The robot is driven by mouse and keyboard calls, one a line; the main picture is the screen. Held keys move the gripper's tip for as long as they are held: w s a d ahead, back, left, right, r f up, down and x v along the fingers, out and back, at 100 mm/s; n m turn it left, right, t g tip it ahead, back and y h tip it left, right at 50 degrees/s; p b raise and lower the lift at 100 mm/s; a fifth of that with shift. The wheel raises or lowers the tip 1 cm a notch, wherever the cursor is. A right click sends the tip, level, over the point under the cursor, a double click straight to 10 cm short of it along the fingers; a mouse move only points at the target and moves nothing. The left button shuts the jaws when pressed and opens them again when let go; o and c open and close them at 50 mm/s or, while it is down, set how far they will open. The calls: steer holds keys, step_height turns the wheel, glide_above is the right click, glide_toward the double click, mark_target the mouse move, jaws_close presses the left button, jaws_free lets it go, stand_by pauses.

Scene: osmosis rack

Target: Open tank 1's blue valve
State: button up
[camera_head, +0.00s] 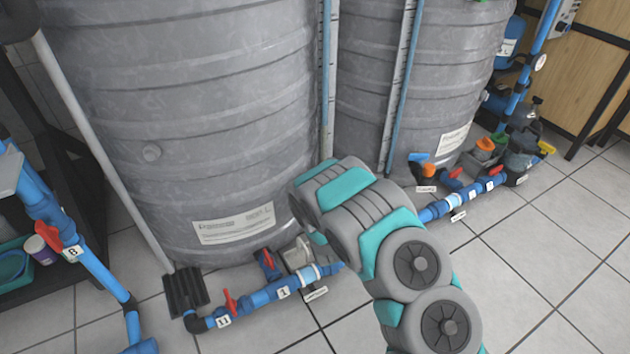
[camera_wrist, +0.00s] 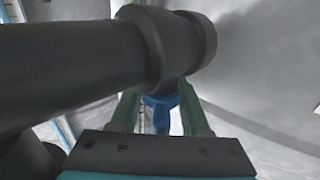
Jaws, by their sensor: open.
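A large grey ribbed tank (camera_head: 190,110) with a white label fills the left of the head view. At its foot is a blue fitting with a red part (camera_head: 267,264), above a blue pipe marked 1 (camera_head: 258,299). In the wrist view, a blue part (camera_wrist: 161,118), seemingly a valve handle, sits between the fingers of my gripper (camera_wrist: 160,98), below a thick black pipe fitting (camera_wrist: 178,45). The fingers are apart on either side of it; contact cannot be told. My arm hides the gripper in the head view, so I cannot match the blue part there.
A second grey tank (camera_head: 420,80) stands to the right, with a valved blue pipe (camera_head: 462,200) at its foot. A red-handled valve (camera_head: 46,238) is on the left blue pipe. The tiled floor (camera_head: 540,250) at right is clear.

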steer(key=shift+s, duration=0.1)
steer(key=v, duration=0.7)
steer(key=shift+s+p, duration=0.3)
steer(key=shift+d, duration=0.1)
steer(key=shift+c, duration=0.2)
